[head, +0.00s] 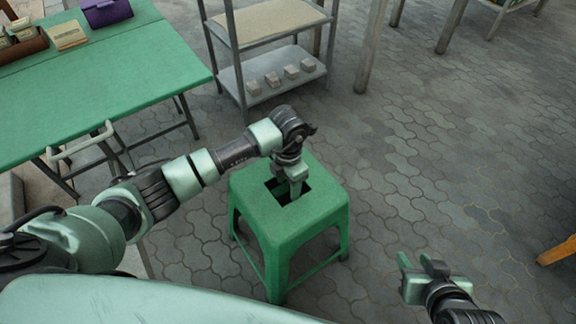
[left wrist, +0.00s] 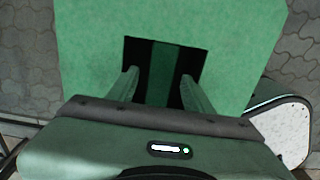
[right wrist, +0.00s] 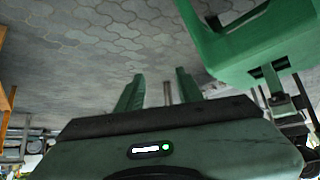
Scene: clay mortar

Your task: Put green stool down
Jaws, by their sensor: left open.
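The green stool (head: 270,215) is upright, with its legs seemingly on the paving in the head view. Its seat (left wrist: 90,60) has a square hole, with a darker green strip showing inside it. My left gripper (head: 296,190) points down at the hole. In the left wrist view its two fingers (left wrist: 163,80) are spread on either side of the strip, and I cannot tell how deep they reach. My right gripper (head: 422,266) is open and empty to the right of the stool. The stool (right wrist: 250,50) also shows at the upper right in the right wrist view.
A green table (head: 100,85) with a purple box (head: 106,12) stands at the upper left. A grey shelf rack (head: 262,65) holding small blocks stands behind the stool. An orange-brown leg (head: 558,250) is at the right edge.

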